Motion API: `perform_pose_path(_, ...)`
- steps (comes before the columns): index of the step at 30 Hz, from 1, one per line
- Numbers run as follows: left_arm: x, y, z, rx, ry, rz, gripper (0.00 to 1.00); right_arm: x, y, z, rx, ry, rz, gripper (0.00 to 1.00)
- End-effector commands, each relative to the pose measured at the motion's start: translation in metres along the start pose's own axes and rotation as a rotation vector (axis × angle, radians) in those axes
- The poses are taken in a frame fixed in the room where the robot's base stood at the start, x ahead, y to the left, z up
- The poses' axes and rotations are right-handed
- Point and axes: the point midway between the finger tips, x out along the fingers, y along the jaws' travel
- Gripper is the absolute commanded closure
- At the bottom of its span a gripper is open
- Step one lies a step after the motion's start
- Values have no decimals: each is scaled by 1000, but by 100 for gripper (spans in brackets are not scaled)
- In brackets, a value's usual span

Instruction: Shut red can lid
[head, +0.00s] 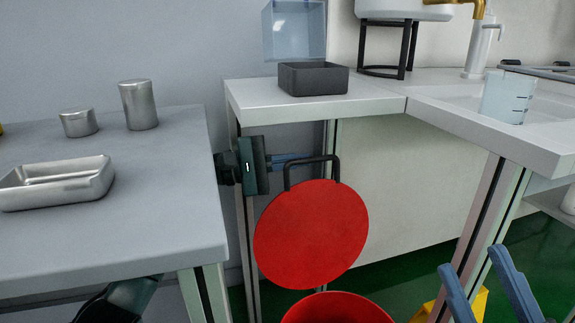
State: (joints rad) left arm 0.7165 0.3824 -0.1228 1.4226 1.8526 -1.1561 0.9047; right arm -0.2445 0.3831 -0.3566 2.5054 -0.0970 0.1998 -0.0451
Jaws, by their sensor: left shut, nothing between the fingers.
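The round red lid (311,235) stands raised, its broad face toward me, above the red can (337,309). A black handle (312,160) rises from the lid's top edge. Only the can's upper rim and part of its inside show at the bottom. My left gripper (300,158) is shut and empty, its blue fingers pointing right at the handle's height. The fingertips overlap the handle in the picture; I cannot tell if they touch it. My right gripper (470,258) is at the lower right, open and empty, its two blue fingers apart.
A grey table (150,235) at left bears a metal tray (60,183) and two metal cylinders. A white counter (375,97) behind bears a dark box (313,79) and a clear beaker (505,97). A yellow object (480,303) stands on the green floor.

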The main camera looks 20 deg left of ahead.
Motion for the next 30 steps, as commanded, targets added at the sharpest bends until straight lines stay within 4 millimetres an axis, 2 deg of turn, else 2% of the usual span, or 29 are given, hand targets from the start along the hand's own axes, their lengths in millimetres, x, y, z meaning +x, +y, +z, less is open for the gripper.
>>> perform_pose_path(17, 2, 1, 8, -1, -1, 0, 100, 4, 2, -4, -5, 8, -1, 64)
perform_pose_path(19, 3, 1, 14, -1, -2, -1, 100, 6, 3, -4, 5, -8, 0, 64)
perform_pose_path(23, 7, 1, 30, -1, -2, -1, 100, -6, -6, 15, 98, -153, 17, 64)
perform_pose_path(26, 12, -3, 48, -3, -3, -1, 100, -14, -11, 24, 161, -252, 28, 64)
perform_pose_path(30, 19, -12, 77, 109, -4, -30, 100, -28, -21, 36, 244, -381, 43, 64)
